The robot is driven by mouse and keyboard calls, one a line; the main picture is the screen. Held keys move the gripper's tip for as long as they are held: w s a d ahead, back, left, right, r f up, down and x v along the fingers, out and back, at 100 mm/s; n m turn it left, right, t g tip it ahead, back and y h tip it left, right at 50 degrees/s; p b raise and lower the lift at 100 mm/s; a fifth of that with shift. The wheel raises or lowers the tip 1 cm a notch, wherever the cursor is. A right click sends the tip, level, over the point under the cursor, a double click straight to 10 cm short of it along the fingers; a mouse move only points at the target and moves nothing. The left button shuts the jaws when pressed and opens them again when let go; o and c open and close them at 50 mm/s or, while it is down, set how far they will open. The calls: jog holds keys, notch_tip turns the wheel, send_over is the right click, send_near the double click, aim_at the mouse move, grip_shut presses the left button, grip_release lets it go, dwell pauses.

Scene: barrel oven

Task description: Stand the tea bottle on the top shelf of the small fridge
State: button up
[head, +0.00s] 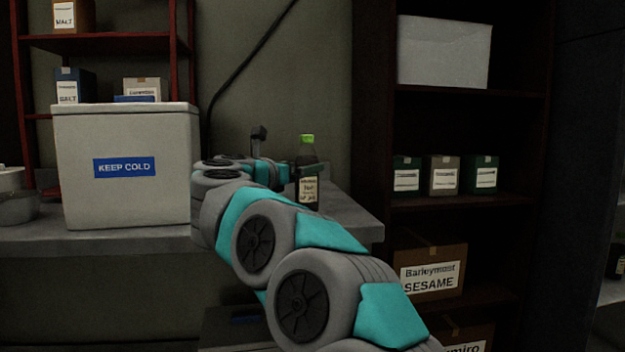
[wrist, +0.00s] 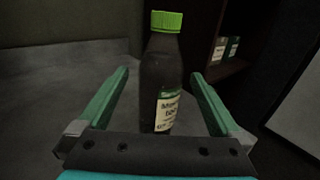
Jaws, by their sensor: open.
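The tea bottle (head: 308,187) is dark with a green cap and a pale label. It stands upright on the grey counter, right of the white fridge. In the wrist view the bottle (wrist: 163,80) stands between the two green fingers of my gripper (wrist: 160,100), with a gap on each side. My gripper (head: 300,171) is open around the bottle and does not visibly touch it. The small fridge (head: 120,190) is a white box marked KEEP COLD. Its inside and shelves are hidden, and I cannot tell which side its door is on.
The counter (head: 350,212) ends just right of the bottle. A dark shelf unit (head: 460,201) with small boxes and a SESAME carton (head: 430,270) stands further right. A red rack (head: 95,44) stands behind the fridge, and a metal bowl (head: 17,207) sits at the far left.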

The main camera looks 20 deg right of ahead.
jog(key=shift+p+x, duration=0.45)
jog(key=shift+x, duration=2.7)
jog(key=shift+s+r, duration=0.1)
jog(key=shift+r, duration=0.05)
jog(key=shift+c, duration=0.4)
grip_shut()
